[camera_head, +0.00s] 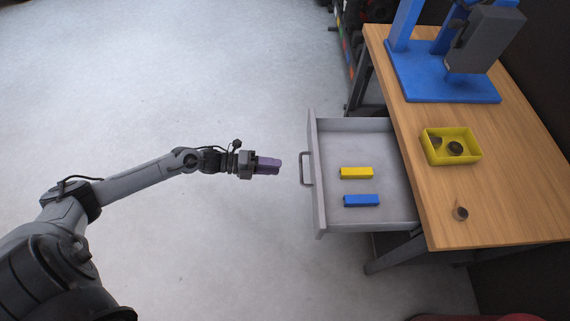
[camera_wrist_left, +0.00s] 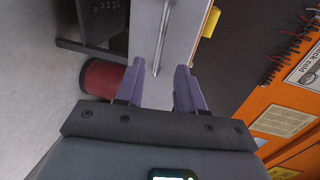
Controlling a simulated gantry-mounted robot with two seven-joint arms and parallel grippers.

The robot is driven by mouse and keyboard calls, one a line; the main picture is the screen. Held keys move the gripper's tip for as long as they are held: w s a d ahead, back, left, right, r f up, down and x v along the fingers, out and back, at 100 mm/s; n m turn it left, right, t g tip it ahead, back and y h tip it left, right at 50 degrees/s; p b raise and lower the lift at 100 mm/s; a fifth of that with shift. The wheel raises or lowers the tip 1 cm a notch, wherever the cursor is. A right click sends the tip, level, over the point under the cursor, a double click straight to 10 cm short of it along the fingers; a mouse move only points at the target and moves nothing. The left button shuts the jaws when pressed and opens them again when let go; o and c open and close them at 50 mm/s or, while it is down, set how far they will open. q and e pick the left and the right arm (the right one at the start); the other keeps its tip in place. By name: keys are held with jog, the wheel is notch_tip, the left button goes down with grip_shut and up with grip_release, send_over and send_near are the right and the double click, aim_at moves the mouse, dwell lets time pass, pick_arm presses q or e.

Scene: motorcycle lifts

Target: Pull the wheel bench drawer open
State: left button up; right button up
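The wheel bench drawer (camera_head: 340,221) stands pulled out from under the wooden bench (camera_head: 470,215). Its inside is in plain view, with a yellow block (camera_head: 356,173) and a blue block (camera_head: 361,200) lying in it. The drawer handle (camera_head: 306,168) is a grey bar on the front panel. My left gripper (camera_head: 278,165) is just left of the handle, apart from it, pointing at it. In the left wrist view my left gripper (camera_wrist_left: 160,68) has its two purple fingers spread with nothing between them; the handle (camera_wrist_left: 164,35) shows beyond the fingertips. My right gripper is in neither view.
On the bench are a yellow bin (camera_head: 474,158) with dark round parts, a small round part (camera_head: 460,213) and a blue stand (camera_head: 420,88). A red cylinder (camera_wrist_left: 103,77) is beyond the fingers in the wrist view. The floor left of the drawer is clear.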

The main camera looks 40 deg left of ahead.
pick_arm(q)
jog(key=shift+v, duration=1.35)
jog(key=shift+p, duration=0.3)
